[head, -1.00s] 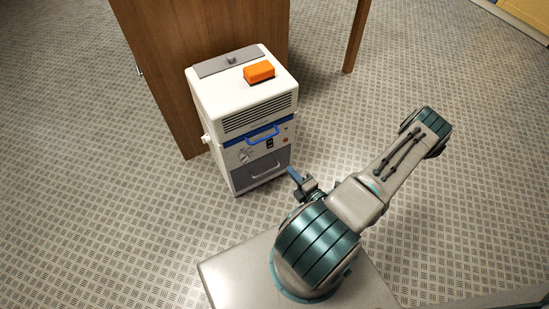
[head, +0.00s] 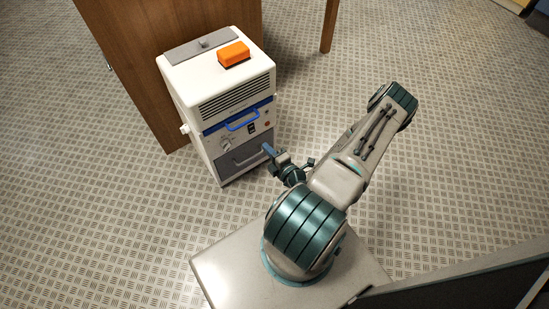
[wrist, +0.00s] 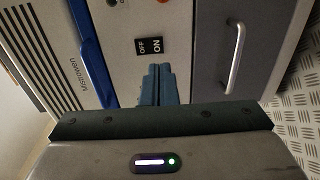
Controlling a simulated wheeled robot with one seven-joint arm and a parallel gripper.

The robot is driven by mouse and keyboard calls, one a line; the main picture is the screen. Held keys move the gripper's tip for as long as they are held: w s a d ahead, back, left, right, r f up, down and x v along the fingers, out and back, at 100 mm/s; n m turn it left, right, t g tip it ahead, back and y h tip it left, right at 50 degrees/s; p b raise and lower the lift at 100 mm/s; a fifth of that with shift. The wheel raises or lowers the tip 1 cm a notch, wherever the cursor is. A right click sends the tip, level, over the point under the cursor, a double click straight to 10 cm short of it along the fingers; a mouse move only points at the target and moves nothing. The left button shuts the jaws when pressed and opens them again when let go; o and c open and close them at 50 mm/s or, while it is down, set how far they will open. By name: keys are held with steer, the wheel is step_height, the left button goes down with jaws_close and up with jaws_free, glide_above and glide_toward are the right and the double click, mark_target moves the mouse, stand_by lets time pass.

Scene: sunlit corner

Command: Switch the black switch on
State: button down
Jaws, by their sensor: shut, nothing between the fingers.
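The black switch (head: 251,128) is on the front panel of a white machine (head: 226,86). In the wrist view the switch (wrist: 150,46) is a small dark plate with white OFF and ON labels, turned sideways. I cannot tell which way it is set. My gripper (head: 267,148) is shut and empty in front of the panel. In the wrist view its blue fingertips (wrist: 160,67) point at the panel, just below the switch in the picture. A small gap shows in the image; I cannot tell whether they touch the panel.
A blue handle (head: 242,125) and a grey drawer with a metal handle (wrist: 236,58) flank the switch. An orange block (head: 234,54) lies on top of the machine. A wooden cabinet (head: 135,60) stands behind. A dark panel (head: 460,285) fills the lower right.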

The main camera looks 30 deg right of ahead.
mark_target(253, 132)
steer(key=w, duration=0.2)
steer(key=w+b, duration=0.1)
steer(key=w, duration=0.1)
steer(key=w+f+b, duration=0.1)
steer(key=w, duration=0.1)
steer(key=shift+w+a, duration=0.1)
steer(key=shift+a, duration=0.05)
steer(key=shift+w, duration=0.6)
